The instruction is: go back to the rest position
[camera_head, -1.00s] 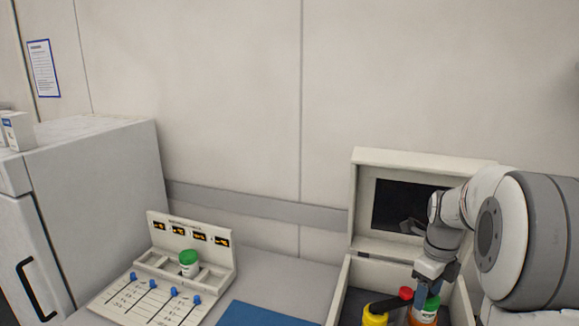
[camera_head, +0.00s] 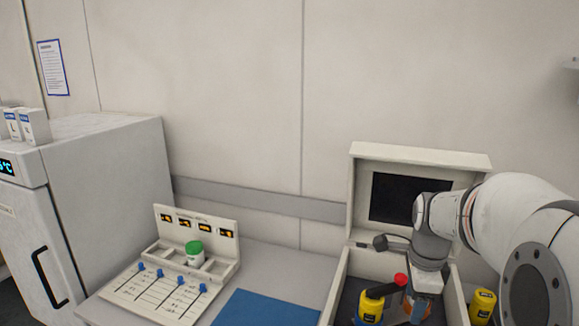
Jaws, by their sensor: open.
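My gripper (camera_head: 422,300) is at the lower right, hanging from my arm over the open white case (camera_head: 340,285). Its fingers point down and are partly cut off or hidden, beside a yellow-capped bottle (camera_head: 370,306) and a red-capped item (camera_head: 401,280) in the case. An orange item shows in part by the fingers. I cannot tell whether the fingers touch it.
A white panel (camera_head: 150,295) with blue sliders holds a green-capped jar (camera_head: 194,252). A blue mat (camera_head: 262,308) lies between panel and case. A yellow container (camera_head: 482,306) stands right of the case. A white cabinet (camera_head: 120,180) stands left, with boxes (camera_head: 33,126) on top.

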